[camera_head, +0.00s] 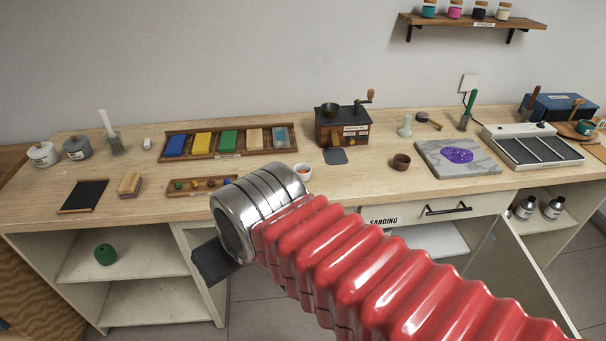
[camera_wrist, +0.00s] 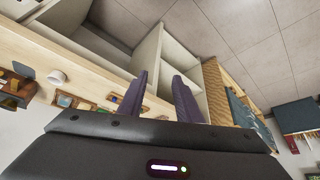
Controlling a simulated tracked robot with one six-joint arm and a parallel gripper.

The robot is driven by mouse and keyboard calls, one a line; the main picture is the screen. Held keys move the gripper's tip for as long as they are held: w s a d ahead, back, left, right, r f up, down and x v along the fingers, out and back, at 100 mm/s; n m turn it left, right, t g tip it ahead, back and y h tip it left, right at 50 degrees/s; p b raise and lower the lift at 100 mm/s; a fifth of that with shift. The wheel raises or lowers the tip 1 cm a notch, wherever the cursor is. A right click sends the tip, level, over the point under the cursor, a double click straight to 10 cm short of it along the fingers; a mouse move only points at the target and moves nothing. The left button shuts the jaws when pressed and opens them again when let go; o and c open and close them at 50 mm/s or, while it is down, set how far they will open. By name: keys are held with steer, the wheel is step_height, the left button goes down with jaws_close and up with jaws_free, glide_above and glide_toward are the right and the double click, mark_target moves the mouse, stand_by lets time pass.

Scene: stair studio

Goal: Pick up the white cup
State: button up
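The white cup (camera_head: 303,172) stands on the wooden worktop, near its front, just beyond the metal end of my arm. Something orange-red shows inside it, and its lower part is partly hidden by my arm. A small white round thing in the wrist view (camera_wrist: 57,77), at the upper left, looks like the same cup. My gripper (camera_wrist: 162,88) is open, with two dark fingers apart and nothing between them. It points past the counter front toward the open shelves. In the head view only a dark part of it (camera_head: 215,262) shows below the metal wrist.
A brown cup (camera_head: 401,162) stands right of the white cup, and a wooden grinder (camera_head: 343,127) behind it. A tray of small knobs (camera_head: 202,186) lies to the left. A cabinet door (camera_head: 522,274) stands open at the right. The worktop between the white and brown cups is clear.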

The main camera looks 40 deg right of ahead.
steer(key=shift+o, duration=1.4)
steer(key=shift+w+d, duration=0.3)
steer(key=shift+w, duration=0.05)
steer(key=o, duration=0.5)
steer(key=w+d+h, duration=0.1)
steer(key=w+d, duration=0.2)
steer(key=d, duration=0.1)
steer(key=w+d+m+t+h, duration=0.1)
steer(key=w+d, duration=0.1)
steer(key=d, duration=0.2)
steer(key=w+d+m+t+h, duration=0.1)
steer(key=w+d, duration=0.2)
steer(key=d, duration=0.1)
steer(key=shift+w+d+f+h, duration=0.3)
steer(key=shift+d+f, duration=0.05)
steer(key=shift+f, duration=0.05)
steer(key=w+d+f+t+h, duration=0.2)
steer(key=w+d, duration=0.3)
steer(key=d, duration=0.6)
steer(key=t+y, duration=0.3)
steer(key=t, duration=0.1)
glide_toward(308, 174)
steer(key=shift+s+a+r, duration=0.2)
steer(key=shift+s, duration=0.1)
steer(key=shift+w, duration=0.1)
steer(key=shift+x, duration=4.25)
steer(key=shift+d, duration=0.1)
